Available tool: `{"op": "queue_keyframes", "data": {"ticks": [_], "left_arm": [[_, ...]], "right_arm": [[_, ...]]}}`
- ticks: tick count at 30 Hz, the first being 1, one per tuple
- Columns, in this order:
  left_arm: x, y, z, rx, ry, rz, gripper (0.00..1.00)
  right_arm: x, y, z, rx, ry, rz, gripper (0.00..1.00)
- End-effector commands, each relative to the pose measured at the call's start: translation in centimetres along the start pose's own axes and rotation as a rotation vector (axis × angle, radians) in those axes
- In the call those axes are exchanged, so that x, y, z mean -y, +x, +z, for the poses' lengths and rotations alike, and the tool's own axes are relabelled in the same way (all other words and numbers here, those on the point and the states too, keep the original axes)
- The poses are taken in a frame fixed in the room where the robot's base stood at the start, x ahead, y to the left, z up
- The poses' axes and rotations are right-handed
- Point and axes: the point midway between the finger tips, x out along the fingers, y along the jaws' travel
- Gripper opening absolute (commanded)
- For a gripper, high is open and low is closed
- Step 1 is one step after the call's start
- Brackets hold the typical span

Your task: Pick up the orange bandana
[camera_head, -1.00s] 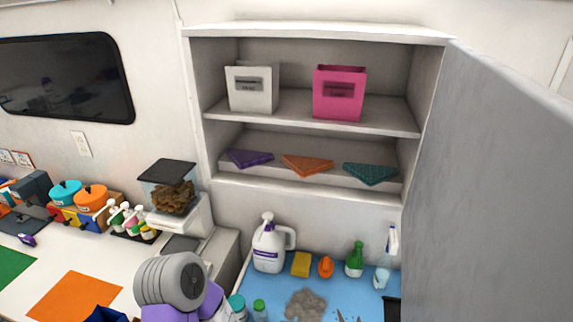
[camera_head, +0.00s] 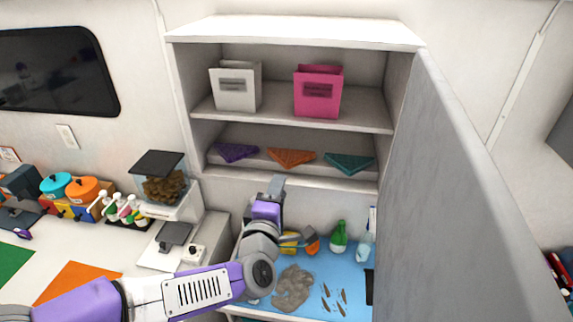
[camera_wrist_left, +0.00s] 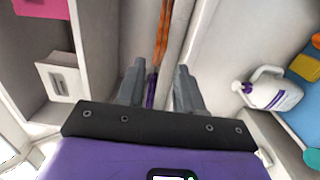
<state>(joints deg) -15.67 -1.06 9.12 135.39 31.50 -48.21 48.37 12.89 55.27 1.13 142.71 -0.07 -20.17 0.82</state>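The orange bandana (camera_head: 291,158) lies folded in a triangle on the lower shelf of the open cabinet, between the purple bandana (camera_head: 237,152) and the teal bandana (camera_head: 349,163). My left gripper (camera_head: 275,188) is in front of and just below this shelf, apart from the orange bandana. In the left wrist view my left gripper (camera_wrist_left: 160,78) has its two fingers spread, with nothing held. The orange bandana (camera_wrist_left: 162,32) shows there as a narrow strip beyond the fingertips, and the purple bandana (camera_wrist_left: 151,90) shows between the fingers. My right gripper is not in view.
A white bag (camera_head: 236,88) and a pink bag (camera_head: 317,92) stand on the upper shelf. The open cabinet door (camera_head: 440,210) bounds the right side. Below are a yellow sponge (camera_head: 289,243) and a green bottle (camera_head: 338,238) on a blue surface (camera_head: 318,268).

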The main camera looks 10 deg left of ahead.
Motion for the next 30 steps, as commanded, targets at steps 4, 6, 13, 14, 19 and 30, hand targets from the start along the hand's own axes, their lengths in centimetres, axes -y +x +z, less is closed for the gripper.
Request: {"op": "queue_keyframes", "data": {"ticks": [4, 6, 13, 14, 19, 30], "left_arm": [[0.0, 2.3, 0.0, 0.000, 0.002, -0.004, 0.36], [0.0, 3.4, 0.0, 0.000, 0.003, -0.004, 0.36], [0.3, 6.4, 0.0, 0.000, 0.001, 0.000, 0.36], [0.3, 6.7, 0.0, 0.000, 0.002, 0.000, 0.36], [0.2, 7.9, 0.0, 0.000, 0.003, -0.001, 0.36], [0.1, 8.2, 0.0, 0.001, 0.003, -0.002, 0.36]], "right_arm": [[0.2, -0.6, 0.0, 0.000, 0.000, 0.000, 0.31], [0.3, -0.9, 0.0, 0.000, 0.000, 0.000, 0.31], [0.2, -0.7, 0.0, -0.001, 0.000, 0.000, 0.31], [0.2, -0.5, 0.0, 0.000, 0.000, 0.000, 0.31], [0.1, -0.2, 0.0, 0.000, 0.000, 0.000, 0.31], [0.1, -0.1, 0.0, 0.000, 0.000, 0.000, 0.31]]}}
